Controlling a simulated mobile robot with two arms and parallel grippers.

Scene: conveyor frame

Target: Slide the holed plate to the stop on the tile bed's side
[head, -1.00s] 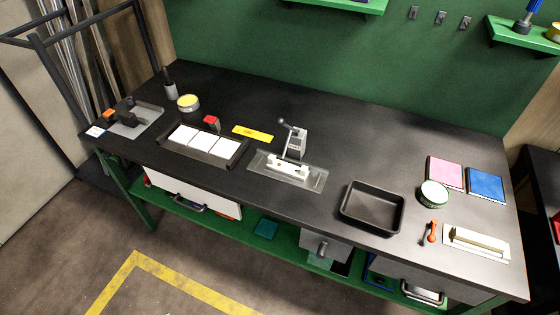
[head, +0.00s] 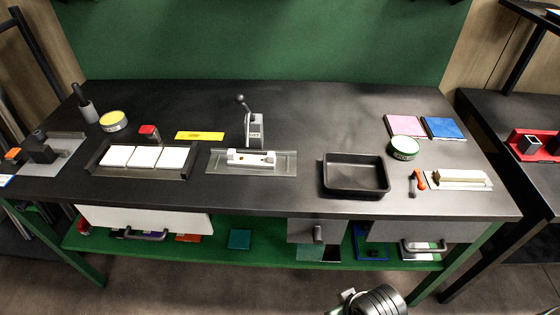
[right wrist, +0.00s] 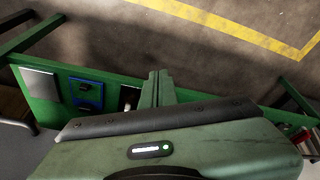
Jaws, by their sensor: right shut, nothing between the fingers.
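The holed plate (head: 262,159), a small white piece with dark holes, sits on a flat metal fixture (head: 222,167) at mid-bench in the head view. A lever clamp (head: 254,128) stands right behind it. Small white end pieces seem to flank the plate; the gap to either stop is too small to tell. The tile bed (head: 97,160), a dark frame with white tiles, lies left of the fixture. My right gripper (right wrist: 158,80) is shut and empty in the right wrist view, beside the bench's lower shelf and away from the plate. My left gripper is not in view.
A black tray (head: 356,190) stands right of the fixture. A yellow strip (head: 200,135) and a red-topped block (head: 149,133) lie behind the tile bed. A green tin (head: 404,149) stands at the right. The bench (head: 320,120) is clear behind the tray.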

